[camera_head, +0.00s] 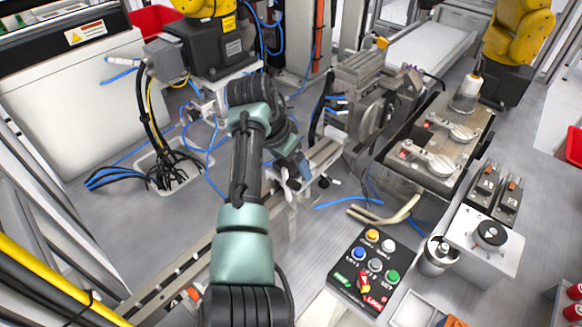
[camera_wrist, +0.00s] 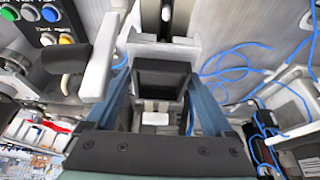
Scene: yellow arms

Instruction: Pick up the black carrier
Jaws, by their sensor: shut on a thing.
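The black carrier (camera_wrist: 162,84) is a dark block in the middle of the wrist view. My gripper (camera_wrist: 158,76) has a blue finger on each side of it and is shut on it. A pale grey holder shows right behind the carrier, and I cannot tell whether the two touch. In the head view my gripper (camera_head: 293,165) is low beside the metal rail fixture, and I cannot make out the carrier there behind my arm.
A button panel (camera_head: 365,268) stands at the lower centre right. A metal fixture table (camera_head: 437,140) is to the right. Yellow robot arms (camera_head: 519,40) stand at the back. Blue hoses (camera_wrist: 240,62) lie loose near my gripper. Bare grey floor (camera_head: 95,225) shows at left.

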